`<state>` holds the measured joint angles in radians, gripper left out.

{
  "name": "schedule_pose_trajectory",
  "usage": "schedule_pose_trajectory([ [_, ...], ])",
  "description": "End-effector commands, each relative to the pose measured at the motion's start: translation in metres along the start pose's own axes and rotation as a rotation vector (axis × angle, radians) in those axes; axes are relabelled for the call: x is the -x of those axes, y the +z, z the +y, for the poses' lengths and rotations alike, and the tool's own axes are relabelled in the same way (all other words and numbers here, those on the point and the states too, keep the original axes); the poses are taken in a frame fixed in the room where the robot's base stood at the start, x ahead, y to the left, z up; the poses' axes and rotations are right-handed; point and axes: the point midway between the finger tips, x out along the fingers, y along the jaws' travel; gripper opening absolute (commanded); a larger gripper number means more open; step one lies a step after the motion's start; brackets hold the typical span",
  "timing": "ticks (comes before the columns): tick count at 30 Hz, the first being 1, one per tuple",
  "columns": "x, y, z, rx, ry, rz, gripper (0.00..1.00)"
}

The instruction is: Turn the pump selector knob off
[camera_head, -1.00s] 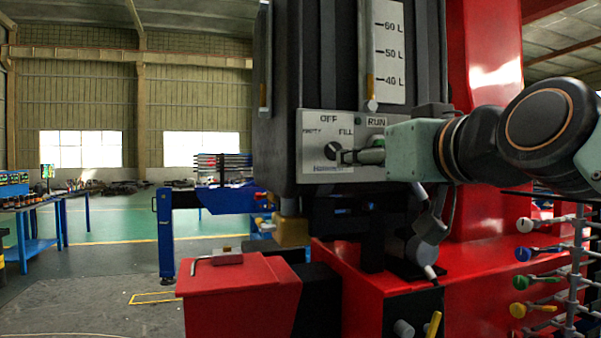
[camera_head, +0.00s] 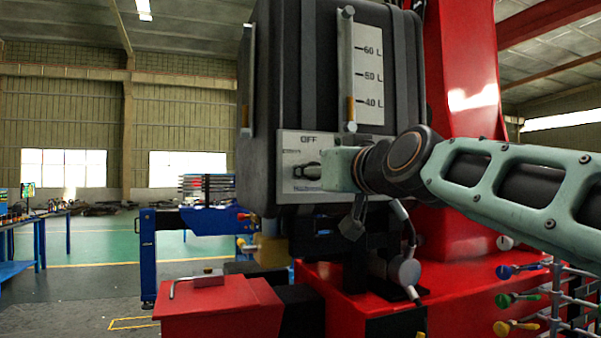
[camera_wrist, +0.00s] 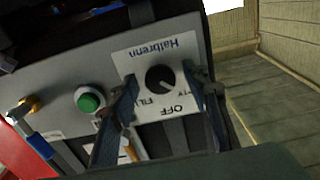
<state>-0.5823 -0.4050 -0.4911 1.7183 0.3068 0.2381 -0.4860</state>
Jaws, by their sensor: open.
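The pump selector knob (camera_wrist: 160,80) is round and black on a white label plate (camera_wrist: 130,62) marked OFF, FILL and Halbrenn. The wrist view shows the plate upside down. A small light mark on the knob points to its lower right there, roughly toward the OFF side. In the head view the knob (camera_head: 297,172) is at the plate's left-middle, partly beside my fingers. My gripper (camera_wrist: 162,82) is open, with one finger on each side of the knob. I cannot tell whether either finger touches it. My gripper also shows in the head view (camera_head: 312,171), hiding the plate's right part.
A green push button (camera_wrist: 89,100) sits beside the plate. A black tank (camera_head: 300,70) with a litre scale (camera_head: 370,75) rises above the panel. A red box (camera_head: 215,310) stands low at front left. Several coloured-knob levers (camera_head: 505,272) are at lower right.

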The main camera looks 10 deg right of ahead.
Motion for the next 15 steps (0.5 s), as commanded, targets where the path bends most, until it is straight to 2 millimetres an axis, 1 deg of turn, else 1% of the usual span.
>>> schedule_pose_trajectory([
  [3, -0.0056, -0.0003, -0.0002, 0.000, 0.000, 0.001, 0.43],
  [11, -0.0067, -0.0003, -0.0001, 0.000, 0.000, 0.001, 0.43],
  [12, -0.0067, -0.0003, -0.0001, 0.000, 0.000, 0.001, 0.42],
  [15, -0.0066, -0.0003, -0.0001, 0.000, 0.000, 0.001, 0.31],
])
